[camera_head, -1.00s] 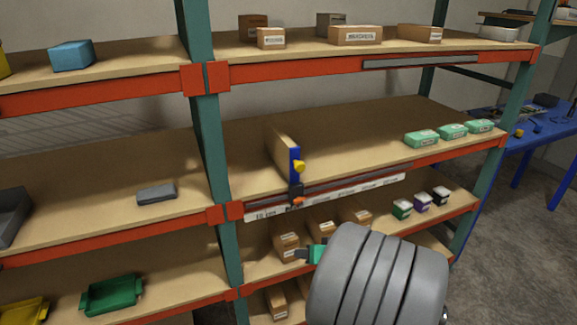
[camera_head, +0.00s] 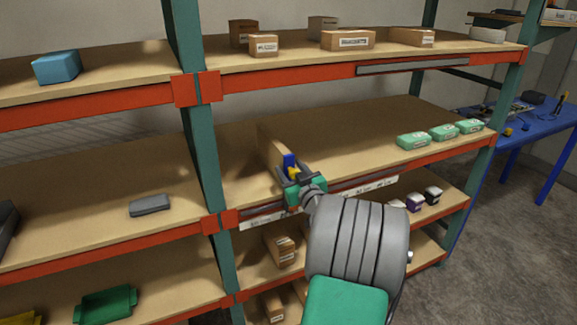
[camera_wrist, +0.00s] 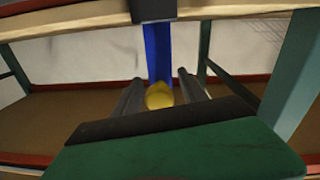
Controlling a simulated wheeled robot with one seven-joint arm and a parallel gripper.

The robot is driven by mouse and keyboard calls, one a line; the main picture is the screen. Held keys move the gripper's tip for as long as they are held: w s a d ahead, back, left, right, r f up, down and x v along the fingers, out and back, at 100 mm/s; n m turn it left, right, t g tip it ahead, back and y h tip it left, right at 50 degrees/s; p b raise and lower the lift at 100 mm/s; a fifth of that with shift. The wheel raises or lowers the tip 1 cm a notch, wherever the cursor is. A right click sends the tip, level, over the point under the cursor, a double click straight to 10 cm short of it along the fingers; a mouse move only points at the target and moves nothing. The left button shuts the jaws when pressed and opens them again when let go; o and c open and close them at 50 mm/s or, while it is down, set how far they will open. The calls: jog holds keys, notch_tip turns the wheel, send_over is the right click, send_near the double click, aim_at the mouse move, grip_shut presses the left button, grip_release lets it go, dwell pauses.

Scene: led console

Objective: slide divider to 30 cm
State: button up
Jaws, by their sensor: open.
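The divider (camera_head: 270,146) is a tan upright panel on the middle shelf, with a blue front post (camera_head: 289,161) and a yellow knob (camera_head: 294,173). It stands near the left end of the bay. In the wrist view the blue post (camera_wrist: 158,55) and yellow knob (camera_wrist: 159,96) show between my fingers. My gripper (camera_head: 297,181) is open in front of the divider, its two fingers (camera_wrist: 160,92) on either side of the knob. I cannot tell whether they touch it. The scale strip (camera_head: 375,187) along the shelf front is partly hidden by my arm.
Several green boxes (camera_head: 443,132) stand on the right of the same shelf; the board between them and the divider is clear. A teal rack post (camera_head: 201,150) is left of the divider. Brown boxes (camera_head: 348,39) stand on the shelf above.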

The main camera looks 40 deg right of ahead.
jog(key=shift+w+d, duration=0.1)
jog(key=shift+w, duration=0.2)
jog(key=shift+c, duration=0.3)
grip_shut()
dwell(0.9)
